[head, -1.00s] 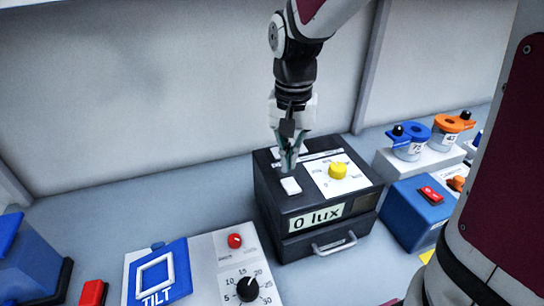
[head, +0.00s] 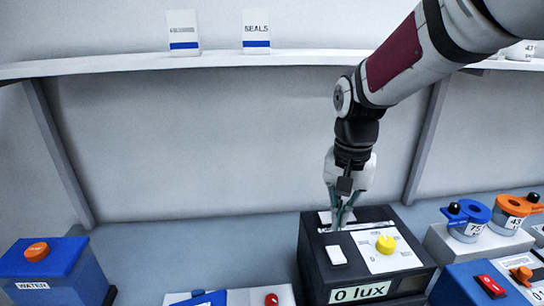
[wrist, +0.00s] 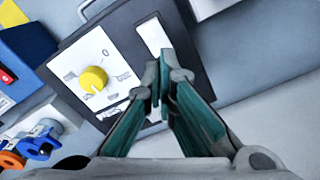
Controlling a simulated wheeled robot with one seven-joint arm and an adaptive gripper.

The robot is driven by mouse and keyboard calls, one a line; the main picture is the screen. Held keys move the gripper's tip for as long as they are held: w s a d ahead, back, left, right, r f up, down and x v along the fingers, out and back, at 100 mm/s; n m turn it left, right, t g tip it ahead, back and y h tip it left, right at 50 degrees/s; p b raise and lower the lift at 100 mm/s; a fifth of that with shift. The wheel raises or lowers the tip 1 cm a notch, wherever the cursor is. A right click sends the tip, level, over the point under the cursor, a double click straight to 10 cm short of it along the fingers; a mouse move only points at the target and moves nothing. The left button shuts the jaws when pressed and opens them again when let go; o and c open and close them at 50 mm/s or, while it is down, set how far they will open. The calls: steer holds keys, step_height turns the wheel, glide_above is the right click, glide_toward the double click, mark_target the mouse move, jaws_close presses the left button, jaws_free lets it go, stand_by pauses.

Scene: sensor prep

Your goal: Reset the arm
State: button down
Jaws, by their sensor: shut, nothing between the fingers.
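My gripper (head: 339,222) is shut and empty, pointing down over the back left of the top of a dark box (head: 318,262). In the wrist view the fingertips of my gripper (wrist: 160,88) meet above the box top, by a white strip (wrist: 155,42). I cannot tell whether they touch it. The box has a yellow knob (head: 385,244) on a white dial plate, a white rocker switch (head: 336,255) and a display (head: 361,292) reading "0 lux". The knob also shows in the wrist view (wrist: 93,79).
A blue WATER box (head: 60,272) stands at the left. Blue-topped (head: 467,219) and orange-topped (head: 513,212) jars and a blue box with a red switch (head: 489,286) are at the right. A shelf (head: 240,63) with two cards runs above. The bench left of the dark box is largely clear at the back.

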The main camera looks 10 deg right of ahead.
steer(key=s+r+n+t, duration=0.2)
steer(key=s+r+n, duration=0.1)
steer(key=s, duration=0.5)
steer(key=s+r+n+t, duration=0.2)
steer(key=s+r, duration=0.3)
steer(key=s, duration=0.3)
steer(key=shift+s+r+n+t, duration=0.25)
steer(key=shift+r+n+t, duration=0.15)
steer(key=shift+t, duration=0.2)
steer(key=c, duration=2.4)
jaws_free()
